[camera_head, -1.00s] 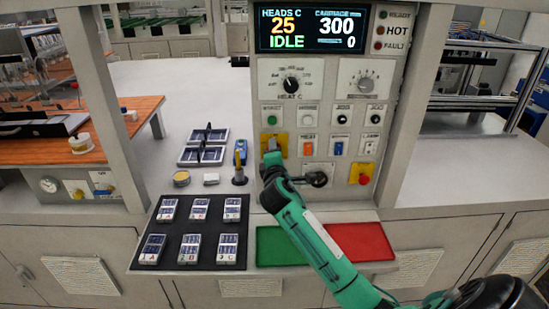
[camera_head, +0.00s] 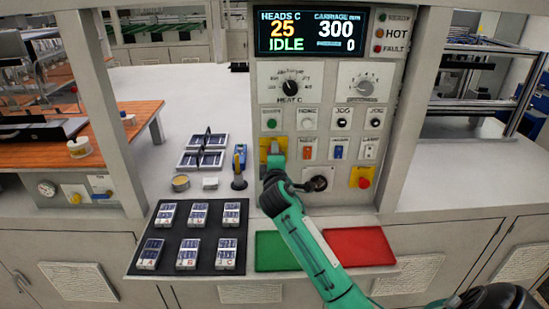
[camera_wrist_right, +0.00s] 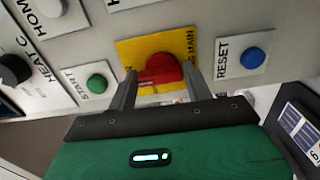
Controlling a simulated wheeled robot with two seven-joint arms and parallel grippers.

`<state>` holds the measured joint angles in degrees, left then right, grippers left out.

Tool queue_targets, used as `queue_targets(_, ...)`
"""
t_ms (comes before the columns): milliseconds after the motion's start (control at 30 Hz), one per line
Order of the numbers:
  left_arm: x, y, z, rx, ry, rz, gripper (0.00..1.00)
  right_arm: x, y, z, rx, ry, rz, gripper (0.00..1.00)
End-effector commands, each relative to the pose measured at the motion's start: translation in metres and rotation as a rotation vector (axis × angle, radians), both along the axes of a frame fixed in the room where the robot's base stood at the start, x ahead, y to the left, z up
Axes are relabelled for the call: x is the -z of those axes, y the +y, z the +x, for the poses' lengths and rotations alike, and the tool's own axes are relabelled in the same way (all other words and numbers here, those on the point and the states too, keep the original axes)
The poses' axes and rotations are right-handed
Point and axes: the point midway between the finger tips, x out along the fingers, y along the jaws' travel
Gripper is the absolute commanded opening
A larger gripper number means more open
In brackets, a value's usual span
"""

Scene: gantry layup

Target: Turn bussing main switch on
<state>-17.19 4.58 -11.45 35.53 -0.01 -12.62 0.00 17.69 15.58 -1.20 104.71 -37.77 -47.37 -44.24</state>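The bussing main switch is a red knob (camera_wrist_right: 160,71) on a yellow plate (camera_wrist_right: 178,45) on the panel, with "MAIN" partly readable beside it. In the head view the yellow plate (camera_head: 265,145) shows at the lower left of the panel, and my gripper covers the knob. My right gripper (camera_wrist_right: 161,82) is open in the wrist view, one finger on each side of the red knob, with gaps visible. In the head view my right gripper (camera_head: 274,158) is right in front of the plate. I cannot tell whether the fingers touch the panel. My left gripper is out of view.
A blue RESET button (camera_wrist_right: 253,57) and a green START button (camera_wrist_right: 97,83) flank the plate. A red button on yellow (camera_head: 363,182) and a black round knob (camera_head: 318,182) are nearby. The display (camera_head: 312,31) reads IDLE. A black tray (camera_head: 231,250) of cells lies below left.

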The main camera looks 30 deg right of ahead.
Motion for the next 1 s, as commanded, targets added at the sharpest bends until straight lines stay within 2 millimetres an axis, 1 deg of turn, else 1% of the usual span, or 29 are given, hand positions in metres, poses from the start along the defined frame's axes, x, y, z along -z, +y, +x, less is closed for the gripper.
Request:
queue_targets(33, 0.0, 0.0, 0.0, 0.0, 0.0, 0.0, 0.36, 0.001, 0.0, 0.0, 0.0, 0.001, 0.001, 0.61)
queue_targets(100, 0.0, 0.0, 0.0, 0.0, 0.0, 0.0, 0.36, 0.001, 0.0, 0.0, 0.0, 0.001, 0.0, 0.71)
queue_targets(367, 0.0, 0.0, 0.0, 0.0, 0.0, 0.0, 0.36, 0.0, 0.0, 0.0, 0.0, 0.001, -0.001, 0.71)
queue_targets(467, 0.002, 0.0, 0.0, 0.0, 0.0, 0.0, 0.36, 0.001, 0.003, -0.004, -0.001, 0.0, -0.001, 0.71)
queue_targets(533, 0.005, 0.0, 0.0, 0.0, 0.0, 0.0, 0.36, 0.002, 0.006, -0.01, -0.002, 0.0, -0.001, 0.71)
queue_targets(667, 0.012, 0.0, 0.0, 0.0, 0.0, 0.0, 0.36, 0.004, 0.017, -0.028, -0.002, 0.0, -0.001, 0.71)
queue_targets(1000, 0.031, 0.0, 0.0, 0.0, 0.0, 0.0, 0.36, 0.003, 0.055, -0.09, -0.002, 0.0, 0.0, 0.71)
